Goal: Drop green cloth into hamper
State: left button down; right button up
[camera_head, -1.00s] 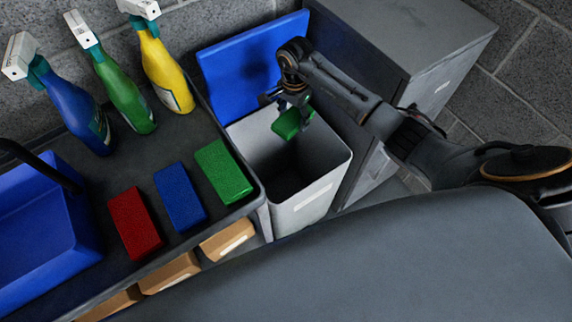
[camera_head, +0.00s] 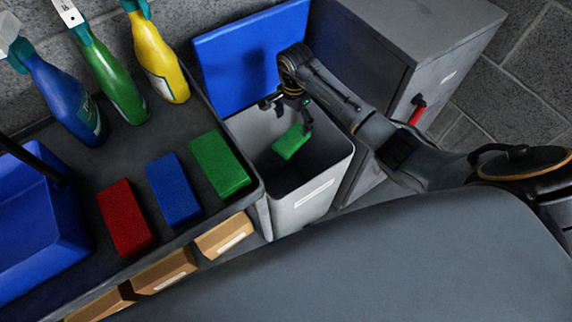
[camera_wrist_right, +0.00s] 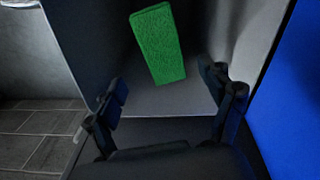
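The green cloth (camera_head: 291,141) is a small green block inside the mouth of the grey hamper (camera_head: 318,196), below my right gripper (camera_head: 291,112). In the right wrist view the cloth (camera_wrist_right: 158,43) is tilted and lies beyond the fingertips of my right gripper (camera_wrist_right: 170,85), apart from both fingers. The fingers are spread with nothing between them. The hamper's blue lid (camera_head: 245,62) stands open behind it. Another green block (camera_head: 220,164) lies on the dark cart top, left of the hamper. My left gripper does not show.
A blue block (camera_head: 173,190) and a red block (camera_head: 125,218) lie on the cart top. Spray bottles (camera_head: 158,57) stand behind them. A blue bin (camera_head: 35,235) is at the left. A grey cabinet (camera_head: 425,40) stands right of the hamper.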

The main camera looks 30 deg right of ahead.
jog(key=shift+r, duration=0.1)
notch_tip(320, 180, up, 12)
dwell(0.6)
dwell(0.4)
